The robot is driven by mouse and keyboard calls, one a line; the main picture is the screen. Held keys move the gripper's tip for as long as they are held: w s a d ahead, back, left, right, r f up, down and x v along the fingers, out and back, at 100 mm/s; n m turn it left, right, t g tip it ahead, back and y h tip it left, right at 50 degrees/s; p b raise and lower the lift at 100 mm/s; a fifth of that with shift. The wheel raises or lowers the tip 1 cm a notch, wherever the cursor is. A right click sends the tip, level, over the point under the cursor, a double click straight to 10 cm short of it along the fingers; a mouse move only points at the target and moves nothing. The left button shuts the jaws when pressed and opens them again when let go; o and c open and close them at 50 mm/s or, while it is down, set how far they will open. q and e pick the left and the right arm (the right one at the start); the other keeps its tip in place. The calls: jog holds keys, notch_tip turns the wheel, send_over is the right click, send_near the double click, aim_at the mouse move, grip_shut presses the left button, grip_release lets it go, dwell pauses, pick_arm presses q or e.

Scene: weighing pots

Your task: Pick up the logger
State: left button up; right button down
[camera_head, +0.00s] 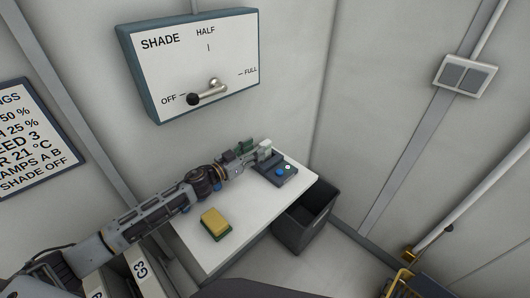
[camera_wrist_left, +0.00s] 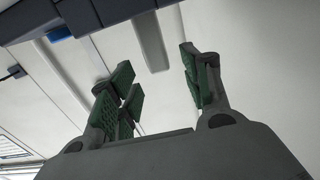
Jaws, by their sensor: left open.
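A dark grey device (camera_head: 275,171) with a blue round part and a white round part on top lies at the far right end of the white table (camera_head: 200,252). It may be the logger, but I see no label that tells. My left gripper (camera_head: 256,149) is open, with green finger pads, just behind and above this device. I cannot tell whether it touches it. In the left wrist view the open fingers (camera_wrist_left: 160,90) have nothing visible between them but pale wall. My right gripper is not in view.
A yellow and green sponge-like block (camera_head: 215,223) lies on the table below my left arm. A dark open bin (camera_head: 305,215) stands at the table's right side. A SHADE panel (camera_head: 190,62) with a lever is on the wall above.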

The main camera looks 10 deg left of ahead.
aim_at(260, 146)
pick_arm(q)
jog(key=shift+w, duration=0.1)
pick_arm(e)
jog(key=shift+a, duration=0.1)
pick_arm(q)
jog(key=shift+x, duration=1.55)
jog(key=shift+p+x, duration=0.35)
jog(key=shift+x, duration=0.6)
jog(key=shift+w+d, duration=0.25)
jog(key=shift+d, duration=0.05)
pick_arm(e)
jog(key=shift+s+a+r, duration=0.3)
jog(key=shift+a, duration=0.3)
pick_arm(q)
grip_shut()
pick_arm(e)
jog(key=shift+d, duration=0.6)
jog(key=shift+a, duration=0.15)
